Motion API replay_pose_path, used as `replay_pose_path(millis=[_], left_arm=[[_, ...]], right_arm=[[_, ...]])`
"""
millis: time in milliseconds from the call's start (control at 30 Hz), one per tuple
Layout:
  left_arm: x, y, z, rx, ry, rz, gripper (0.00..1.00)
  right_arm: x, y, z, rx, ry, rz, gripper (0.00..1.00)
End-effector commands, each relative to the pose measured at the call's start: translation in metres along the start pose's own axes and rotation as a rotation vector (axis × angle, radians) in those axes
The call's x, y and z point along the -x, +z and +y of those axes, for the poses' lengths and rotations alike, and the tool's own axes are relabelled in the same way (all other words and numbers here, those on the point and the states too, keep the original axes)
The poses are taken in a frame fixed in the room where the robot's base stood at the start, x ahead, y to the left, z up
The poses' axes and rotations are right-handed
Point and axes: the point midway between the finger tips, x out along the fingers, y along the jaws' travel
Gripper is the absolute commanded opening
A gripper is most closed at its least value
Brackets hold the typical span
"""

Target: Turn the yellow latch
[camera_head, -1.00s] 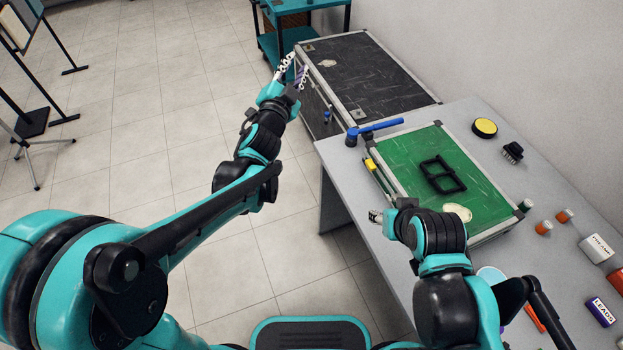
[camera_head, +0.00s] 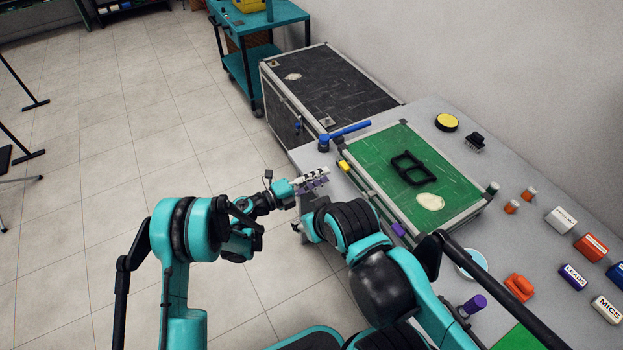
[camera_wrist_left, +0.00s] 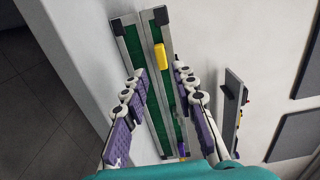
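The yellow latch (camera_head: 343,166) is a small block on the left side edge of the green-topped case (camera_head: 455,183), near its far corner. In the left wrist view the yellow latch (camera_wrist_left: 161,57) lies just ahead of my left fingertips. My left gripper (camera_head: 322,178) is beside the case, a little nearer than the latch; it also shows in the left wrist view (camera_wrist_left: 159,70) with its fingers apart and nothing between them. A purple piece (camera_head: 398,229) sits near the case's closer corner. My right gripper (camera_head: 297,228) is mostly hidden by its own arm.
A blue tool (camera_head: 348,132) lies behind the case. A black frame (camera_head: 409,169) and pale patch (camera_head: 430,201) are on its top. A yellow disc (camera_head: 446,122) and several labelled boxes stand on the grey table (camera_head: 500,150). A dark chest (camera_head: 335,85) stands beyond.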

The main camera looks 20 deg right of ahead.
Motion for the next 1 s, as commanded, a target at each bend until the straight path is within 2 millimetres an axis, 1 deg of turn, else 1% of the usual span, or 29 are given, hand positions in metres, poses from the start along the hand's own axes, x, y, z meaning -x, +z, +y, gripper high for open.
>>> replay_pose_path(millis=[33,267,400,633,667,700,767,933,967,1000], left_arm=[[-0.007,-0.001,-0.001,0.0,0.0,0.002,0.28],[-0.039,-0.001,-0.002,0.001,-0.001,0.001,0.28],[-0.054,0.0,0.001,0.001,-0.002,0.001,0.28],[-0.067,0.001,-0.001,0.001,-0.002,-0.001,0.28],[-0.067,0.001,-0.001,0.001,-0.002,-0.002,0.25],[-0.066,0.001,-0.001,0.001,-0.002,-0.002,0.14],[-0.066,0.001,-0.001,0.001,-0.002,-0.002,0.0],[-0.066,0.001,-0.001,-0.004,-0.002,-0.002,0.0],[-0.066,0.001,-0.001,-0.024,-0.002,-0.002,0.0],[-0.066,0.001,-0.001,-0.079,-0.002,-0.002,0.0]], right_arm=[[0.0,0.0,0.0,0.0,0.0,0.0,0.45],[0.007,-0.005,0.0,0.0,0.0,0.0,0.45],[-0.001,0.001,0.0,0.0,0.0,0.0,0.45],[-0.001,0.0,0.0,0.0,0.0,0.0,0.45],[-0.001,0.0,0.0,0.0,0.0,0.0,0.45],[0.0,0.0,0.0,0.0,0.0,0.0,0.45],[0.0,0.0,0.0,0.0,0.0,0.0,0.45],[0.0,0.0,0.0,0.0,0.0,0.0,0.45],[0.0,0.0,0.0,0.0,0.0,0.0,0.45],[0.0,0.0,0.0,0.0,0.0,0.0,0.45]])
